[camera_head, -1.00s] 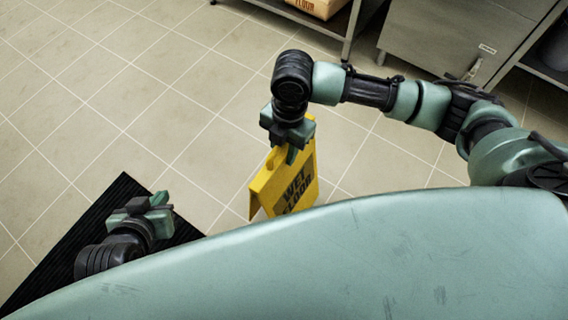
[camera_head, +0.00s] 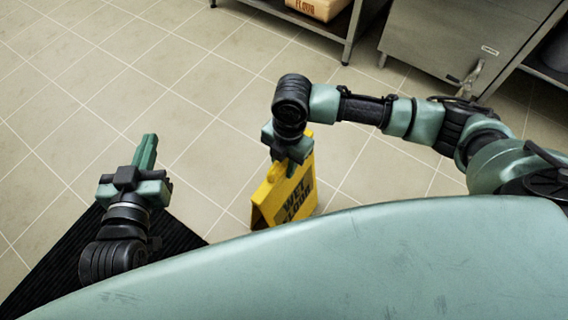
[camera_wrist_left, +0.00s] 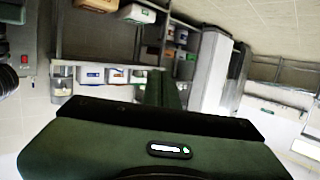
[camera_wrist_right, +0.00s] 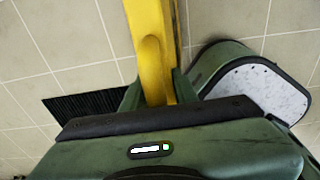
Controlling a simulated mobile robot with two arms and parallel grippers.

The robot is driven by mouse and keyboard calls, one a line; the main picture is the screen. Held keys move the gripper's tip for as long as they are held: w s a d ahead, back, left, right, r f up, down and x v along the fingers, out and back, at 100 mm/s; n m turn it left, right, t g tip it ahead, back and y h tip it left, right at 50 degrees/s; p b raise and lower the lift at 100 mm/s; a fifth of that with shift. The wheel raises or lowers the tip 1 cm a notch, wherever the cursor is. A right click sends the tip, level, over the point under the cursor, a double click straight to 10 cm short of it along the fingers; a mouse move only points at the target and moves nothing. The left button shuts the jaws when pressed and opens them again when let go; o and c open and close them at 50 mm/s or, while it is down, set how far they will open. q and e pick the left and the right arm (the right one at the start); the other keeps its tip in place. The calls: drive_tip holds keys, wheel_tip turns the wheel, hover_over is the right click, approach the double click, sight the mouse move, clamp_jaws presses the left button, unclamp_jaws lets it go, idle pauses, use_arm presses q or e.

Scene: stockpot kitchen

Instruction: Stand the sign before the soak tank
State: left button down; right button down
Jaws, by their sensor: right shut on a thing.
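The yellow wet floor sign (camera_head: 298,197) is in the middle of the head view, upright, its lower part partly hidden by my own body. Its two panels look spread a little. My right gripper (camera_head: 291,162) is above it, shut on its top edge. In the right wrist view the yellow sign (camera_wrist_right: 150,50) runs between the two fingers (camera_wrist_right: 156,95). My left gripper (camera_head: 147,155) is empty at the left, its fingers together. A steel unit (camera_head: 440,45) with a small label and a lever stands at the top right; it may be the soak tank.
A black ribbed mat (camera_head: 55,265) lies on the floor at the lower left. A steel shelf (camera_head: 349,32) holding a flour box (camera_head: 318,8) stands at the top. Open tiled floor (camera_head: 200,90) lies between the sign and the shelf.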

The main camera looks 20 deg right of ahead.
drive_tip(key=c, duration=1.1)
unclamp_jaws()
drive_tip(key=shift+r, duration=0.2)
drive_tip(key=r+p, duration=0.1)
drive_tip(key=r, duration=0.2)
drive_tip(key=r+p, duration=0.1)
drive_tip(key=r, duration=0.1)
drive_tip(key=shift+w+d+r+p, duration=0.25)
drive_tip(key=shift+r+p, duration=0.05)
drive_tip(key=shift+r, duration=0.05)
drive_tip(key=r, duration=0.1)
drive_tip(key=r+p, duration=0.1)
drive_tip(key=r, duration=0.1)
drive_tip(key=r+p, duration=0.1)
drive_tip(key=r, duration=0.1)
drive_tip(key=shift+w+d+r, duration=0.15)
drive_tip(key=shift+w+d, duration=0.05)
drive_tip(key=shift+d, duration=0.05)
use_arm(q)
drive_tip(key=s+a+f+g+y, duration=0.1)
drive_tip(key=s+a+f+g, duration=0.2)
drive_tip(key=s+f+g, duration=0.2)
drive_tip(key=s+a+f+g+y, duration=0.2)
drive_tip(key=s+f+g, duration=0.4)
drive_tip(key=s, duration=0.5)
drive_tip(key=shift+s+a+f+n, duration=0.3)
drive_tip(key=shift+a+f, duration=0.25)
drive_tip(key=shift+f, duration=0.05)
use_arm(e)
drive_tip(key=shift+r, duration=0.25)
